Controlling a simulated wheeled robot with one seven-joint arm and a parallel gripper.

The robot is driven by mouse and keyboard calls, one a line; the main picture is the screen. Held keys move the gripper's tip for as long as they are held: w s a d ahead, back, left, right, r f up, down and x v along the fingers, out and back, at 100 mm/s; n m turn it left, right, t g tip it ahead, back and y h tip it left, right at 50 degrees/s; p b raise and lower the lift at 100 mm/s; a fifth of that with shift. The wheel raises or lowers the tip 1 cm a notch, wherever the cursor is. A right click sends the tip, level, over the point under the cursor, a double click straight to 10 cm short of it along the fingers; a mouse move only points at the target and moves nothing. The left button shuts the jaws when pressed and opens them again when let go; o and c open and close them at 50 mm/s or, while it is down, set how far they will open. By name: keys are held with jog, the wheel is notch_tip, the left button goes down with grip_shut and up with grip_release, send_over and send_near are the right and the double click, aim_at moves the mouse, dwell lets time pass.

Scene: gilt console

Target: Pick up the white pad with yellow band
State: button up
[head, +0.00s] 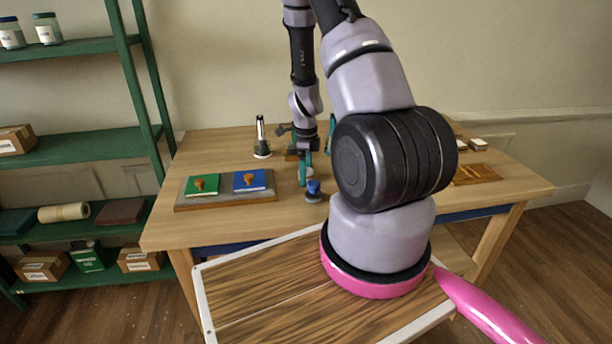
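No white pad with a yellow band can be made out for certain in the head view. Two small pale-topped blocks, one of them a whitish block (478,143), lie at the back right of the wooden table (230,218); I see no clear yellow band on them. My gripper (303,172) hangs low over the middle of the table, with teal fingertips pointing down. It is to the left of the pale blocks and well apart from them. Its finger gap is too small to judge. My arm hides much of the table's middle and right.
A grey board (226,201) holds a green booklet (202,186) and a blue booklet (250,181). A blue-topped knob (314,189) stands close to my gripper. A wooden tray (474,174) lies right. Green shelves (85,145) stand left.

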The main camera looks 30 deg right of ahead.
jog(key=c, duration=1.3)
notch_tip(320, 180, up, 10)
jog(key=shift+r, duration=0.1)
jog(key=o, duration=0.8)
jog(key=c, duration=0.7)
